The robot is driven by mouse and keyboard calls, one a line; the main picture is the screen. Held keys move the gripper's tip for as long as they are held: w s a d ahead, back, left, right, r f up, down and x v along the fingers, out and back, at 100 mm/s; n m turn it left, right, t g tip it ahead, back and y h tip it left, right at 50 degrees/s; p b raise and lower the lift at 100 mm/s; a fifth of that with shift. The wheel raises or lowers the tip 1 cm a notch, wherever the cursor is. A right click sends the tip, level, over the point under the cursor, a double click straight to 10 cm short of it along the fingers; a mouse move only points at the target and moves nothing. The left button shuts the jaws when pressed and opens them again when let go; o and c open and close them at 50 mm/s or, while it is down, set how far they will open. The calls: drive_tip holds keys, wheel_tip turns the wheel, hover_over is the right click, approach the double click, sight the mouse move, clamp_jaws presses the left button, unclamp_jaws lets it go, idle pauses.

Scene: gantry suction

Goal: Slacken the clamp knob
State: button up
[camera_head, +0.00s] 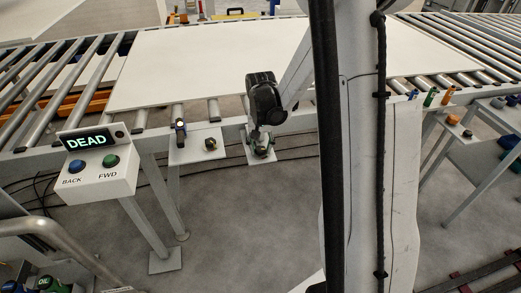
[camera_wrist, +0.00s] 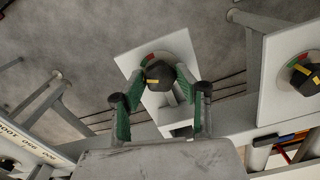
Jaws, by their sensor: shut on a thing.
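A black knob (camera_wrist: 159,76) with a yellow pointer bar sits on a round dial with red and green sectors, on a pale plate (camera_wrist: 131,62). In the wrist view my gripper (camera_wrist: 160,80) has its two green-padded fingers on either side of this knob and is shut on it. In the head view my gripper (camera_head: 262,147) is at the small plate below the conveyor's front edge, and it mostly hides the knob there. The frames carry no label naming the knob.
A second black knob (camera_head: 211,143) is on the neighbouring plate to the left; it also shows in the wrist view (camera_wrist: 305,78). A large white board (camera_head: 205,62) lies on the rollers.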

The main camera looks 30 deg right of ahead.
sight(261, 149)
drive_tip(key=shift+n, duration=0.6)
drive_tip(key=o, duration=1.1)
drive_tip(key=shift+o, duration=0.2)
wheel_tip(261, 149, up, 12)
drive_tip(key=shift+r, duration=0.1)
